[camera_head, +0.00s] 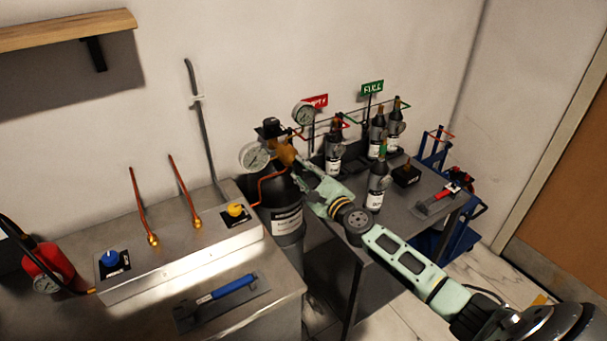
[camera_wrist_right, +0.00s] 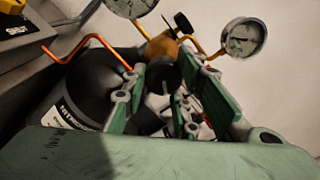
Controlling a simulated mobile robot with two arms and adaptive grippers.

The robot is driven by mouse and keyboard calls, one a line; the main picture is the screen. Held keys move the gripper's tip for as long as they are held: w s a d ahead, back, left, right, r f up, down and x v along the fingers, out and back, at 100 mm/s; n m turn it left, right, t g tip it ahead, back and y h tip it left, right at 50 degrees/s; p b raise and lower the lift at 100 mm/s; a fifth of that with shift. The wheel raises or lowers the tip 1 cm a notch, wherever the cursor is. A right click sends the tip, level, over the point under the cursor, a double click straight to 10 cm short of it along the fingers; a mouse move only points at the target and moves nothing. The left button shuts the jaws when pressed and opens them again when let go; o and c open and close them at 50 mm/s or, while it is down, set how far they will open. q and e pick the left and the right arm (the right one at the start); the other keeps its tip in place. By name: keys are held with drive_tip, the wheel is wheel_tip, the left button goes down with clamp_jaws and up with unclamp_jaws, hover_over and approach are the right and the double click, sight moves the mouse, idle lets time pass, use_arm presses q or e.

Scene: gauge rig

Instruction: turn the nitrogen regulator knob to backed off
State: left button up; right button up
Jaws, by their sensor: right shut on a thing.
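The nitrogen cylinder (camera_head: 286,212) is a large black bottle with a white label, standing between the bench and the grey table. Its label also shows in the right wrist view (camera_wrist_right: 68,114). The brass regulator (camera_head: 286,151) sits at its top with two round gauges (camera_head: 254,156) (camera_head: 303,115). My right gripper (camera_wrist_right: 172,88) reaches the regulator front from the right, its green-padded fingers shut around the dark regulator knob (camera_wrist_right: 160,76). The fingers hide much of the knob, and its setting cannot be read. My left gripper is not in view.
Left is a steel bench with a panel (camera_head: 185,256) carrying a blue knob (camera_head: 108,258) and a yellow knob (camera_head: 236,210). An orange pipe (camera_head: 268,178) runs close beside the cylinder. Several small bottles stand on the grey table (camera_head: 408,211), behind my right arm.

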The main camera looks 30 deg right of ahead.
drive_tip(key=shift+s+a+f, duration=0.1)
drive_tip(key=shift+a+f, duration=0.1)
drive_tip(key=shift+f, duration=0.1)
clamp_jaws()
drive_tip(key=shift+n, duration=0.3)
drive_tip(key=n, duration=0.4)
drive_tip(key=shift+f+p, duration=0.3)
drive_tip(key=shift+p, duration=0.1)
drive_tip(key=n, duration=0.6)
drive_tip(key=shift+d+f+n, duration=0.1)
drive_tip(key=shift+d+n, duration=0.15)
drive_tip(key=shift+n, duration=0.15)
drive_tip(key=n, duration=0.6)
drive_tip(key=shift+d, duration=0.2)
drive_tip(key=n, duration=0.6)
drive_tip(key=shift+d+r+n, duration=0.25)
drive_tip(key=shift+r+n, duration=0.05)
drive_tip(key=shift+r, duration=0.1)
